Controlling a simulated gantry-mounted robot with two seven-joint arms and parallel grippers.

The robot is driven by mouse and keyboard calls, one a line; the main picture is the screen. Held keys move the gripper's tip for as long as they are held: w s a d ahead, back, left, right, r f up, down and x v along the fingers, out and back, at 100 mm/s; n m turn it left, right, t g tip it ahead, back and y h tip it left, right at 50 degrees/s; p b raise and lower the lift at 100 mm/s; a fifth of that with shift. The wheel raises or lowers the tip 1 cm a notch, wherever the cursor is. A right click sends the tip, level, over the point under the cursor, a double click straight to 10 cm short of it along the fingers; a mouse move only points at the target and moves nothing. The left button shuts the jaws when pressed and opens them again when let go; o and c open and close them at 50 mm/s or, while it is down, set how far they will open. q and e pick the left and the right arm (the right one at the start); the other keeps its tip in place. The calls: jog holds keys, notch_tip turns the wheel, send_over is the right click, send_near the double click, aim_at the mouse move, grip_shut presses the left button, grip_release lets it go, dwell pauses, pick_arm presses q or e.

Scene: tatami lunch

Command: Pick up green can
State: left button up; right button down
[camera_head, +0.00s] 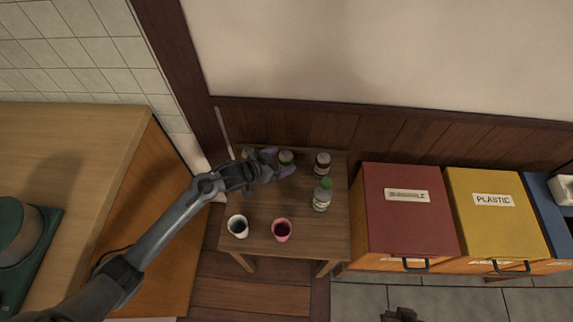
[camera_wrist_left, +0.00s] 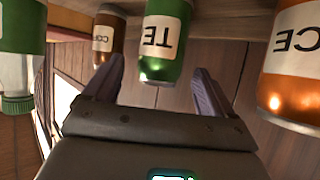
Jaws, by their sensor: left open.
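The green can (camera_wrist_left: 166,40) shows upside down in the left wrist view, its white label partly readable. It stands ahead of my left gripper (camera_wrist_left: 155,84), lined up between the two spread fingers. In the head view, my left gripper (camera_head: 281,161) reaches over the small wooden table (camera_head: 262,205) from the left. A can top (camera_head: 286,156) shows between its fingers there, partly hidden by them. The gripper is open and no grip on the can shows. A dark piece (camera_head: 400,314) at the bottom edge looks like part of my right gripper; its jaws cannot be made out.
A dark-labelled can (camera_head: 322,163) and a green-capped bottle (camera_head: 322,195) stand to the right. A white cup (camera_head: 238,226) and a pink cup (camera_head: 281,230) stand at the front. The left wrist view shows a brown can (camera_wrist_left: 108,38) and an orange can (camera_wrist_left: 294,65) flanking the green one.

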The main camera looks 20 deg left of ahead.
pick_arm(q)
jog(key=shift+w+f, duration=0.25)
jog(key=shift+f, duration=0.05)
jog(key=b+x, duration=0.2)
jog(key=x, duration=0.2)
jog(key=shift+d+f, duration=0.15)
jog(key=shift+w+d+f, duration=0.1)
jog(key=shift+w, duration=0.15)
jog(key=c, duration=1)
